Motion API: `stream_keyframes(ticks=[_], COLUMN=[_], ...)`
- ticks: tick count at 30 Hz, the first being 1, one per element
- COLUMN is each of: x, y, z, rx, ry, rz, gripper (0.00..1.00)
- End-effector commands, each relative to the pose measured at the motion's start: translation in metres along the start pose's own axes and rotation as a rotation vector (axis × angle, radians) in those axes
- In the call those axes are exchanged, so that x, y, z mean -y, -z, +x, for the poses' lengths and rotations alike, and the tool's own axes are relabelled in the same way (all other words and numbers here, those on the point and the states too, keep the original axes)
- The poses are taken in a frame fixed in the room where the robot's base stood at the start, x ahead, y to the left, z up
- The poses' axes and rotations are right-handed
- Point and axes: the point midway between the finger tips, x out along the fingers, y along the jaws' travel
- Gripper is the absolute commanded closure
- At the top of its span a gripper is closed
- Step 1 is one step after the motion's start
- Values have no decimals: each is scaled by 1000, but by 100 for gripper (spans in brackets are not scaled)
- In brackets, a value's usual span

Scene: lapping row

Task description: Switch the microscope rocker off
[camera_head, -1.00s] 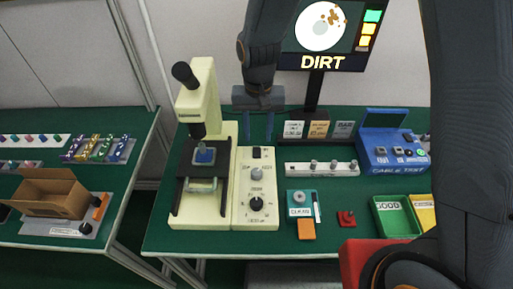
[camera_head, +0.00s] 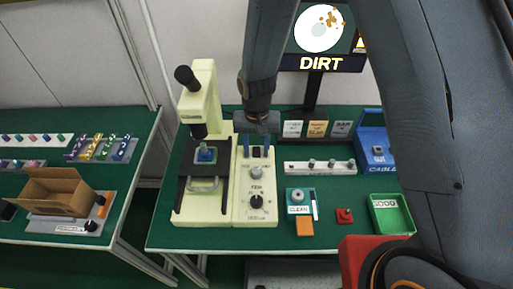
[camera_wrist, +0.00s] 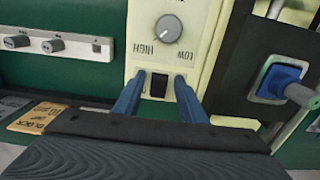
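The microscope (camera_head: 203,90) is cream-coloured and stands on the green table, with a control panel (camera_head: 247,205) on its right side. The black rocker (camera_head: 257,152) sits at the top of that panel, above a grey knob (camera_head: 257,172). In the wrist view the rocker (camera_wrist: 159,86) lies between the two blue fingers of my gripper (camera_wrist: 158,90). The fingers are apart, one on each side of the rocker, with nothing held. My gripper (camera_head: 257,146) is low over the panel in the head view. I cannot tell whether the fingertips touch the panel.
A blue connector on a dark stage (camera_wrist: 278,80) is beside the panel. A white strip with grey knobs (camera_head: 320,167), a teal CLEAN box (camera_head: 299,200) and a green tray (camera_head: 390,213) stand to the right. A monitor (camera_head: 322,35) reading DIRT is behind.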

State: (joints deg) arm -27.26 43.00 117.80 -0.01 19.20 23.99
Motion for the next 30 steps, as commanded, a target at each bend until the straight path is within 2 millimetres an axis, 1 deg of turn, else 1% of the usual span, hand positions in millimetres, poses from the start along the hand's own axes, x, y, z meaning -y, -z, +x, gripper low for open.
stream_keyframes(ticks=[3,4,10,17,24,30], x=[0,0,0,-1,-1,0], y=[0,0,0,2,8,10], z=[0,0,0,0,0,-2], rx=[0,0,0,27,167,247], ry=[0,0,0,-3,-1,0], rz=[0,0,0,2,4,2], gripper=[62,66,100,100,100,100])
